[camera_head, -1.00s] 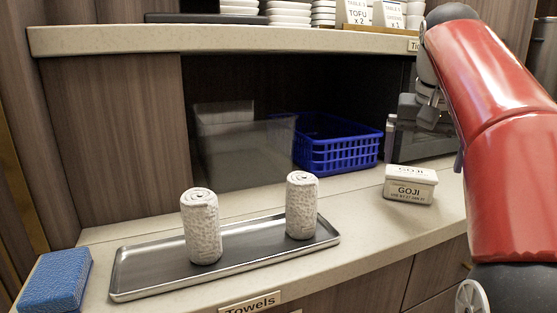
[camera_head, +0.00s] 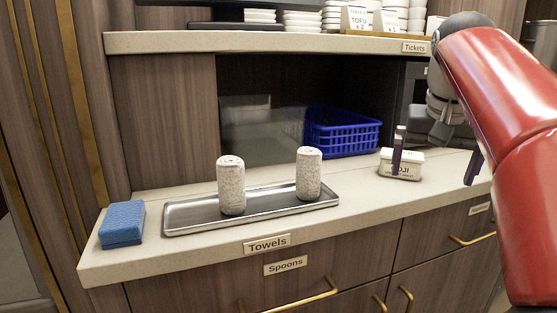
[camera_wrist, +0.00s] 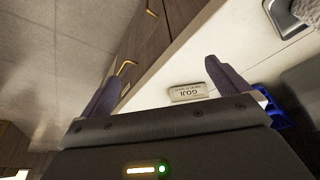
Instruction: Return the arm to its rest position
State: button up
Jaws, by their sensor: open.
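My red arm comes in from the right edge in the head view, bent, with the wrist hanging down from its upper end. My gripper (camera_head: 436,162) is open and empty. One finger stands in front of the white GOJI box (camera_head: 408,170) in that picture; the other is to its right. In the wrist view my two fingers (camera_wrist: 161,75) are spread wide with nothing between them. The GOJI box (camera_wrist: 188,92) shows beyond them on the pale counter, apart from the fingers.
Two rolled towels (camera_head: 231,190) (camera_head: 309,178) stand on a metal tray (camera_head: 268,211). A blue block (camera_head: 122,224) lies at the counter's left end. A blue basket (camera_head: 342,135) sits at the back under the shelf (camera_head: 260,42). Drawers with brass handles (camera_head: 305,297) are below.

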jog(key=s+a+f+n, duration=0.1)
jog(key=s+a+f, duration=0.2)
jog(key=s+f, duration=0.2)
jog(key=s+a+f+n+t+y, duration=0.1)
jog(key=s+a+f, duration=0.3)
jog(key=f, duration=0.7)
jog(key=s+a+f+n+t, duration=0.1)
jog(key=s+a+f, duration=0.3)
jog(key=s+f, duration=0.4)
jog(key=shift+s+f+n, duration=0.15)
jog(key=shift+f+n, duration=0.45)
jog(key=shift+n, duration=0.1)
